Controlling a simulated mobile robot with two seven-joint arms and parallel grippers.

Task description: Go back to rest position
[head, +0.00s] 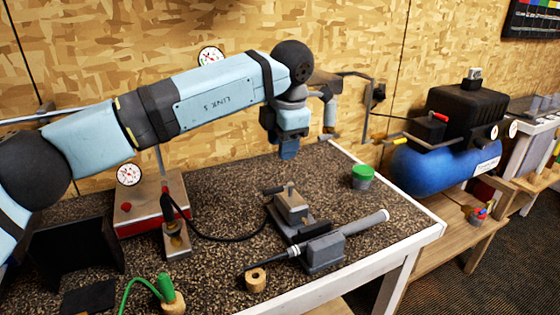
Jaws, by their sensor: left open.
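My left arm reaches in from the left over the bench. Its gripper (289,152) points down above the back of the bench, clear of the objects below it. It is open, and I see nothing in it. A golf club grip (362,223), grey, lies slanted on the bench. It rests at a dark grey block (323,252), with a dark tapering end toward the left. A metal vise-like fixture (291,207) stands just behind. My right gripper is not in view.
The speckled bench top (225,255) holds a green-lidded jar (362,177), a red box (140,215) with a gauge, a wooden ring (256,280) and a green-handled tool (168,290). A blue compressor (430,172) stands on the right. A plywood wall closes the back.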

